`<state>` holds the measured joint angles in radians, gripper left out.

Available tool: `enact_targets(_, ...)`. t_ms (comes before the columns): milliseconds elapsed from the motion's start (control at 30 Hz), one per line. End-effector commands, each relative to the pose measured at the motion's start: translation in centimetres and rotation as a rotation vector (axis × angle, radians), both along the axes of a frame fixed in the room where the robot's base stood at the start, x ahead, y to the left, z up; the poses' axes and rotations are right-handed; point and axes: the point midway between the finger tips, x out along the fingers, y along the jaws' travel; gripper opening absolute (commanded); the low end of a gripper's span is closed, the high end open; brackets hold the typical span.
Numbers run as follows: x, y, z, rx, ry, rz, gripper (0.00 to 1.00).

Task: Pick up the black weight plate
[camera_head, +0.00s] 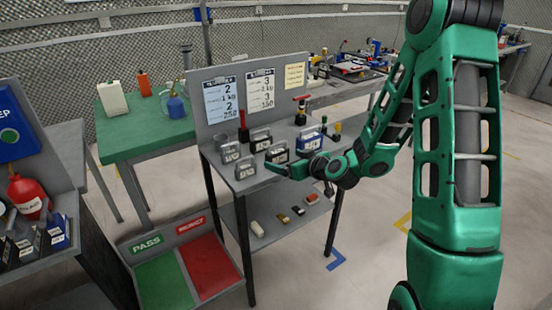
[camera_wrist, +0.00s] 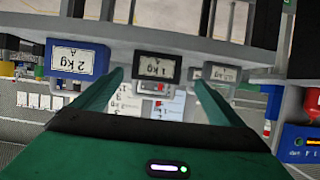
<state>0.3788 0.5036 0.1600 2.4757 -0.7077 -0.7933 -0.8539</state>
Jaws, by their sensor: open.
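My gripper is open and empty, with one finger on each side of the plate in the picture. I cannot tell how far the fingertips are from it.
A blue 2 kg block (camera_wrist: 78,60) stands on one side of the plate and a grey block (camera_wrist: 218,73) on the other. More grey weights (camera_head: 231,153) and a red-handled tool (camera_head: 243,127) share the bench top. Green and red PASS/REJECT panels (camera_head: 163,283) lie below left.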

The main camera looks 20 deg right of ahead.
Motion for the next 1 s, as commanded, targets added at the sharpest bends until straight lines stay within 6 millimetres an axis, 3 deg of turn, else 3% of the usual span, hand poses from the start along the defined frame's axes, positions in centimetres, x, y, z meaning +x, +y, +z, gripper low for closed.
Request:
enact_targets(333,2.5,0.6,-1.1,-0.001,0.001,0.001,0.92)
enact_targets(600,5.9,1.2,-2.4,-0.001,0.001,0.001,0.92)
enact_targets(933,6.6,1.3,-2.7,-0.001,0.001,-0.001,0.92)
enact_targets(967,6.6,1.3,-2.7,-0.001,0.001,-0.001,0.9)
enact_targets(1000,6.6,1.3,-2.7,-0.001,0.001,-0.001,0.8)
